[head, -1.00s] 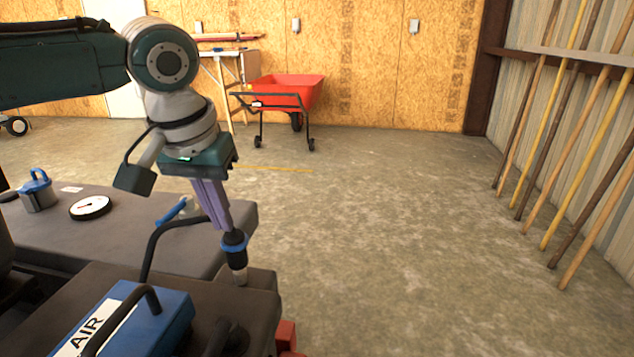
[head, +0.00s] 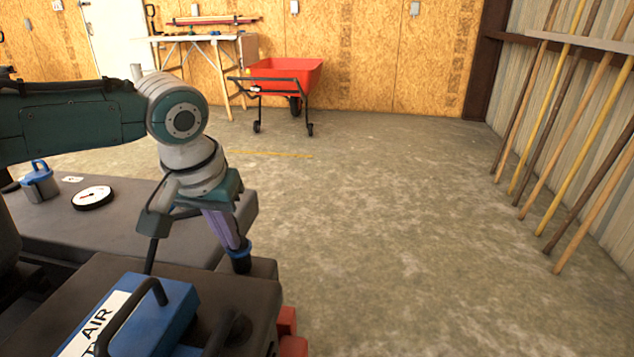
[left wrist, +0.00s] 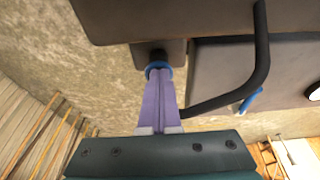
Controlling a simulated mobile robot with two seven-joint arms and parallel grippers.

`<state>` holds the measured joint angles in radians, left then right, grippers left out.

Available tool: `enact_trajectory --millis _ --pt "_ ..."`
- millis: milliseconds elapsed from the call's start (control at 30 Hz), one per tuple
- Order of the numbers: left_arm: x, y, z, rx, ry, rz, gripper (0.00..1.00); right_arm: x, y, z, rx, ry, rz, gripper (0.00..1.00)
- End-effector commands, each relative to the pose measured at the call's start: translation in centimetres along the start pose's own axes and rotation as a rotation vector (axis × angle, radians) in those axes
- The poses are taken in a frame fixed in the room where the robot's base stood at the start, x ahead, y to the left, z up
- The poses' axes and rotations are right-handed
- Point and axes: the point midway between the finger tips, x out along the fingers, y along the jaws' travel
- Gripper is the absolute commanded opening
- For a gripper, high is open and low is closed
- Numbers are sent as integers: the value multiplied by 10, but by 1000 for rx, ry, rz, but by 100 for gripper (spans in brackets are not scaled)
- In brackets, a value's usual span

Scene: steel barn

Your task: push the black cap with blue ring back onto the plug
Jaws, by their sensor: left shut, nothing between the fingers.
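The black cap (head: 241,265) with its blue ring (head: 240,252) stands at the corner block of the dark bench, slightly tilted. The plug is hidden under the cap. My left gripper (head: 238,246) has its purple fingers shut together, with their tips at the top of the cap, on or just at the blue ring. In the left wrist view the shut fingers (left wrist: 159,76) reach to the blue ring (left wrist: 153,65), and a little of the dark cap shows beyond it. Whether the cap sits fully down I cannot tell. My right gripper is not in view.
A blue AIR box (head: 150,315) with a black handle stands close in front of the cap. A black hose (left wrist: 258,60) runs beside the fingers. A round gauge (head: 92,197) and a blue-lidded metal pot (head: 40,182) are on the bench. Open floor lies to the right.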

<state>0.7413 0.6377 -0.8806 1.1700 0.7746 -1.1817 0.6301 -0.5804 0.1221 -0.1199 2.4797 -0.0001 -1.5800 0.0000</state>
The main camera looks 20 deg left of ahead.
Motion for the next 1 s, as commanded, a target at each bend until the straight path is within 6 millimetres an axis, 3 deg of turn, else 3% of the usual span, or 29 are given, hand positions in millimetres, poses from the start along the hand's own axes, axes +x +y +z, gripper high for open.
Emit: enact_trajectory --millis 300,467,700,1000 --pt "4 -3 4 2 -7 -9 0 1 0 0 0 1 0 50" --pt "-8 -4 1 2 -7 -9 0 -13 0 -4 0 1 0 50" --pt "-49 -8 -11 0 -3 -3 0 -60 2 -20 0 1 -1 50" --pt "-112 -7 -11 2 2 0 0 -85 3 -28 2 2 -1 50"
